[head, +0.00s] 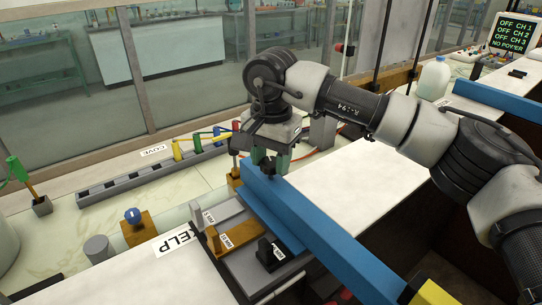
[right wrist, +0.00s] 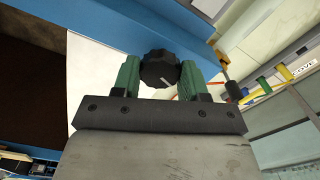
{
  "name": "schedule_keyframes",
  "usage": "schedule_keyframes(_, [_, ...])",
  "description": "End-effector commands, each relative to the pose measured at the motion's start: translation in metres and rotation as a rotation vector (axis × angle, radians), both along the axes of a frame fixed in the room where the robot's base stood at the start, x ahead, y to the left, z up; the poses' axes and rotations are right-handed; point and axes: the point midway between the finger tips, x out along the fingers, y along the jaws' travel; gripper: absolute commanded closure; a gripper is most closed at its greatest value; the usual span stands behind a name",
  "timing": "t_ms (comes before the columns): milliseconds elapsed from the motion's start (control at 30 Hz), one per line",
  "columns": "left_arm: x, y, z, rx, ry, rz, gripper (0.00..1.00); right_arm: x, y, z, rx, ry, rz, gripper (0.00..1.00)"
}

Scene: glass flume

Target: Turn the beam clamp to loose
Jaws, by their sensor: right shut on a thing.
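The beam clamp is a black lobed knob (head: 267,169) on the blue beam (head: 320,232), close to the beam's far end. In the right wrist view the knob (right wrist: 159,68) sits between my two green fingers and bears a short pale line; I cannot tell which setting it marks. My right gripper (head: 270,160) points down at the beam and is shut on the knob. The knob is partly hidden by the fingers in the head view. My left gripper is not in view.
Left of the beam are wooden and grey sliders (head: 224,236) with labels, a black switch (head: 271,253) and a blue knob (head: 132,215). A grey rail (head: 110,186) with coloured plugs lies behind. A monitor (head: 514,34) and white jug (head: 433,79) stand back right. Glass panes line the back.

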Motion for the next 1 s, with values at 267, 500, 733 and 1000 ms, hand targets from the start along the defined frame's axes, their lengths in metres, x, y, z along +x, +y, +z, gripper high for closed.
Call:
schedule_keyframes(267, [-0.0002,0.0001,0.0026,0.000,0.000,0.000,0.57,0.0006,0.0002,0.0018,0.003,-0.004,0.214,0.81])
schedule_keyframes(500, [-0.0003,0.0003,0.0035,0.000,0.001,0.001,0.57,0.0005,0.0001,0.0017,0.002,-0.005,0.332,0.81])
schedule_keyframes(733, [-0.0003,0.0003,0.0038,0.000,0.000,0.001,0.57,0.0006,0.0001,0.0017,0.002,-0.004,0.381,0.81])
schedule_keyframes(1000, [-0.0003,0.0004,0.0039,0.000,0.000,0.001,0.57,0.0005,0.0001,0.0017,0.001,-0.005,0.392,0.81])
